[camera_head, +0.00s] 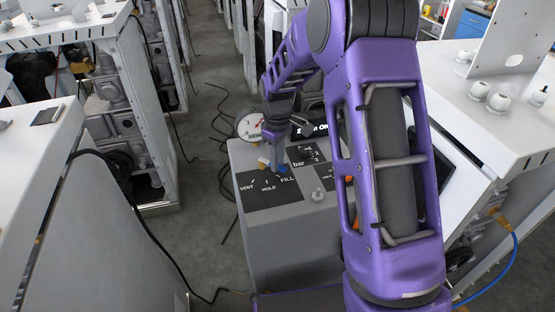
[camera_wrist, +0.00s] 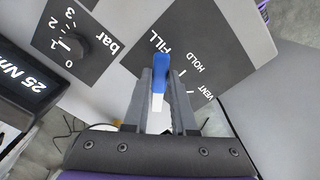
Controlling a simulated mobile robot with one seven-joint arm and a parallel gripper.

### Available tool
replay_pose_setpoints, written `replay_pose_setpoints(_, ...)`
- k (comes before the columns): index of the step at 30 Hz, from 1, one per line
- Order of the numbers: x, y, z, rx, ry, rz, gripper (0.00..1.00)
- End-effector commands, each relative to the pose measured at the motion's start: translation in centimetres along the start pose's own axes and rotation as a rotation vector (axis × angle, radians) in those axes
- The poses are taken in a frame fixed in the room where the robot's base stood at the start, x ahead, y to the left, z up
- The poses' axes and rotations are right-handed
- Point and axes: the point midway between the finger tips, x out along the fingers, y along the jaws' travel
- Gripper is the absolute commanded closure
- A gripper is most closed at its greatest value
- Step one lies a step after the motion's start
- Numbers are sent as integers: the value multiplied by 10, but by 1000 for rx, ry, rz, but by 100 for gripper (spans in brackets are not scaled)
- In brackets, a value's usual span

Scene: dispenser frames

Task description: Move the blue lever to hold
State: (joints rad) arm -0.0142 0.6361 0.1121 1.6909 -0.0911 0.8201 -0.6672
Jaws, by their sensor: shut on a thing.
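The blue lever (camera_head: 282,169) is on a black plate (camera_head: 262,203) lettered VENT, HOLD and FILL, on top of a grey dispenser box. Its blue end is close to the word FILL, at the right of the plate in the head view. In the wrist view the lever (camera_wrist: 160,62) has a blue end and a white part, and lies between the two fingers. My gripper (camera_wrist: 160,82) is shut on the lever. In the head view my gripper (camera_head: 277,156) reaches down to it from above. The lever's pivot is hard to make out.
A knob (camera_wrist: 72,46) with a bar scale sits beside the plate. A round gauge (camera_head: 249,126) and a dark display (camera_wrist: 25,88) are at the box's back. A grey knob (camera_head: 318,194) stands to the right. White cabinets flank the box; cables lie on the floor.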

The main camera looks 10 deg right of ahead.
Motion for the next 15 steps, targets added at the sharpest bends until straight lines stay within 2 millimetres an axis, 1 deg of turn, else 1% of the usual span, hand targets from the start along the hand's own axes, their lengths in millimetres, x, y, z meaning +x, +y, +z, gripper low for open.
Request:
replay_pose_setpoints(8, -1, -1, -1, 18, 2, 2, 100)
replay_pose_setpoints(15, 0, -7, -2, 123, 3, 2, 100)
